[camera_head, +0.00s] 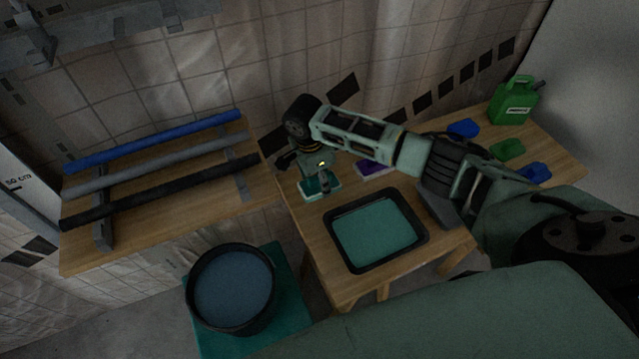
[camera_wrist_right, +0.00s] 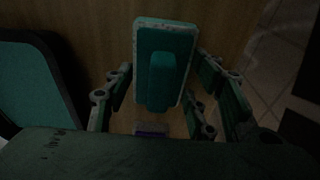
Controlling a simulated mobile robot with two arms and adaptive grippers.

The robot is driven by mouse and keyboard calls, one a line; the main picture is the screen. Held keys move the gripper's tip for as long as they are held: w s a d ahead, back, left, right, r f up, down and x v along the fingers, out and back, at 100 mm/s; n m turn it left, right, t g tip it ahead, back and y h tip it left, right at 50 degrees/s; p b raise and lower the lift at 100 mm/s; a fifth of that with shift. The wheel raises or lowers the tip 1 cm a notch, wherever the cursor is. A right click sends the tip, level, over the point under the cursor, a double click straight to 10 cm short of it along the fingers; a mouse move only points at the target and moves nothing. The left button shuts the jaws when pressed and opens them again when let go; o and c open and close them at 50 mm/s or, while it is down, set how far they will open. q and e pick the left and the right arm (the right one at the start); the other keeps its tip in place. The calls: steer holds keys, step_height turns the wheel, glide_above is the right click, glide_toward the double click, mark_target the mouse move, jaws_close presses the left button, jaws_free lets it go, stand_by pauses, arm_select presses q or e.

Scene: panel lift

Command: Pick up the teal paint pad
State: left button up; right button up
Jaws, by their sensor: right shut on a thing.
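The teal paint pad (camera_head: 308,188) is at the left back corner of the right-hand wooden table, with a pale edge and a teal block handle. My right gripper (camera_head: 322,183) is over it and shut on it. In the right wrist view the teal paint pad (camera_wrist_right: 177,42) lies between the fingers of my right gripper (camera_wrist_right: 155,95), with its handle towards the camera. I cannot tell whether the pad still touches the table. My left gripper is not in view.
A black tray of teal paint (camera_head: 328,222) stands in front of the gripper. A purple pad (camera_head: 372,168) lies beside it. Blue and green pads (camera_head: 507,149) and a green can (camera_head: 514,104) are farther right.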

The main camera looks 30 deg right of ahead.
steer(key=c, duration=0.4)
